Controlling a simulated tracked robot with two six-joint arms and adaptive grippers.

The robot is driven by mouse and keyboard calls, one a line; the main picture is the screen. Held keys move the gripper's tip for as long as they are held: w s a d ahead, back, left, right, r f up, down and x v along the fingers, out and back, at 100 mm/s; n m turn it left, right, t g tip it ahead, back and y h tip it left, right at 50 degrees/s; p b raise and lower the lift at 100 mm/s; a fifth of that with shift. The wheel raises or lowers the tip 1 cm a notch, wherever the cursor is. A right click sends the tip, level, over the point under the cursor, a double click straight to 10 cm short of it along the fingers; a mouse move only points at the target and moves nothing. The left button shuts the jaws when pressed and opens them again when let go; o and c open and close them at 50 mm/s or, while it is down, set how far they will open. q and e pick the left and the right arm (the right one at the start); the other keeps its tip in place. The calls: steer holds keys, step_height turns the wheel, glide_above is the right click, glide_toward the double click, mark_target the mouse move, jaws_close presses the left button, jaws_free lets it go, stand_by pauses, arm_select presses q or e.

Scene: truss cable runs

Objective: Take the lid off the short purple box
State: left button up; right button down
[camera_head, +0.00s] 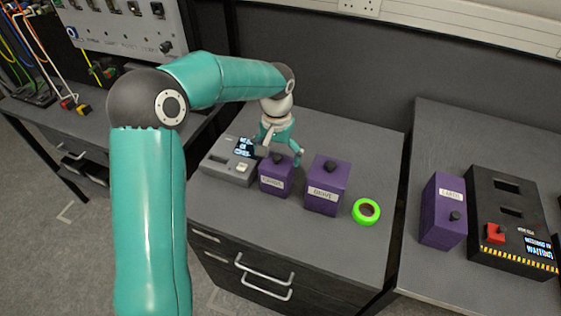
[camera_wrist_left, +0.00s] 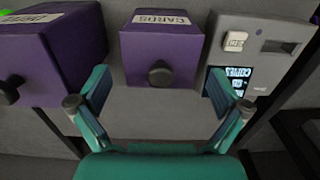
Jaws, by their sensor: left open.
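The short purple box (camera_head: 276,181) stands on the grey cabinet top, with a white label on its front and a dark round knob (camera_head: 277,158) on its lid. In the left wrist view the box (camera_wrist_left: 160,38) is upper middle, its label reads CARDS, and the knob (camera_wrist_left: 160,74) shows clearly. The lid is on. My left gripper (camera_head: 283,152) is open and empty, at the far side of the box and close to the knob. In the left wrist view its spread fingers (camera_wrist_left: 160,92) lie either side of the knob, apart from it. My right gripper is not in view.
A taller purple box (camera_head: 322,190) with a knob stands close on the right. A grey device (camera_head: 230,163) with a screen stands close on the left. A green tape roll (camera_head: 366,211) lies farther right. Another purple box (camera_head: 441,212) and a black device (camera_head: 512,222) are on the right table.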

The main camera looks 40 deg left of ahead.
arm_select(q)
steer(key=shift+f, duration=0.25)
steer(key=shift+s+f, duration=0.1)
jaws_close()
stand_by(0.3)
